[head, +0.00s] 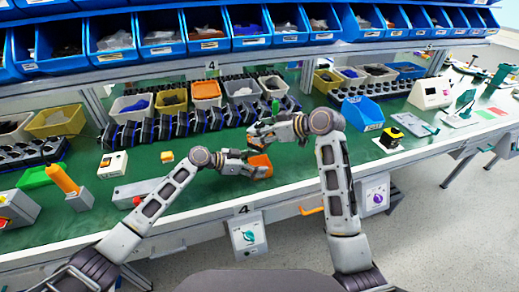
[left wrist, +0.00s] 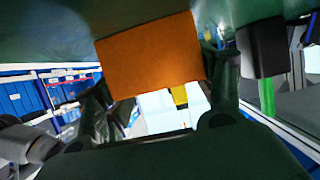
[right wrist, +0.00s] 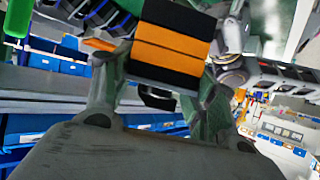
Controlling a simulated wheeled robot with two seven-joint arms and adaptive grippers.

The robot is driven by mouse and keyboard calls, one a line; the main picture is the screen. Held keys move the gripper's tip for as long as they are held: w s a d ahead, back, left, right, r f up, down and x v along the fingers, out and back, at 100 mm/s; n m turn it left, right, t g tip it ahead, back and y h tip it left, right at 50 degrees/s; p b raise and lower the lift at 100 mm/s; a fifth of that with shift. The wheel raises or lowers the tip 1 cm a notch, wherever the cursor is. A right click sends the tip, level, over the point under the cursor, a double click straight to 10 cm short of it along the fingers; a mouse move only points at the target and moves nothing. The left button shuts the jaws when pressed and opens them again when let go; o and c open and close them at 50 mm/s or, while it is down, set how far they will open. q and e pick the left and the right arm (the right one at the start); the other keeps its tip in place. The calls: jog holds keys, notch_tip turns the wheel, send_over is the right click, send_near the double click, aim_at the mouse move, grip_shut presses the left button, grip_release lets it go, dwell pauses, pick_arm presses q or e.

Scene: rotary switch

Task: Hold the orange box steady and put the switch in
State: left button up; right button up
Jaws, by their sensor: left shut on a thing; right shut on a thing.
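The orange box (head: 260,165) is in the grip of my left gripper (head: 246,165), low over the front part of the green bench. In the left wrist view the orange box (left wrist: 150,55) sits between the two fingers. My right gripper (head: 262,133) is just above and behind the box in the head view. It is shut on a black block with orange stripes, apparently the switch (right wrist: 170,45), seen between its fingers in the right wrist view. In the head view that block is hidden. Whether switch and box touch cannot be told.
Rows of blue bins (head: 200,30) stand at the back, with smaller trays and a rack of dark parts (head: 180,122) before them. A white box with a red button (head: 112,165) and a small orange-yellow block (head: 167,157) lie left. A black-and-yellow device (head: 388,140) stands right.

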jog(key=shift+w+a+f+n+g+y, duration=0.1)
jog(key=shift+w+f+n+g+y, duration=0.25)
jog(key=shift+w+n+g, duration=0.35)
jog(key=shift+w+f+n, duration=0.3)
jog(key=shift+w, duration=0.4)
jog(key=f+n+g, duration=0.1)
jog(key=n+g, duration=0.1)
jog(key=g, duration=0.1)
jog(key=d+f+n+g, duration=0.1)
jog(key=n+g, duration=0.1)
jog(key=n, duration=0.1)
jog(key=f+n+g+y, duration=0.1)
jog(key=f+n+g, duration=0.1)
jog(key=g, duration=0.1)
jog(key=shift+s+d+n+g, duration=0.15)
jog(key=shift+s+n+g, duration=0.15)
jog(key=shift+n, duration=0.1)
jog(key=shift+s+a+f+n+g, duration=0.3)
jog(key=shift+s+a, duration=0.15)
jog(key=shift+s, duration=0.15)
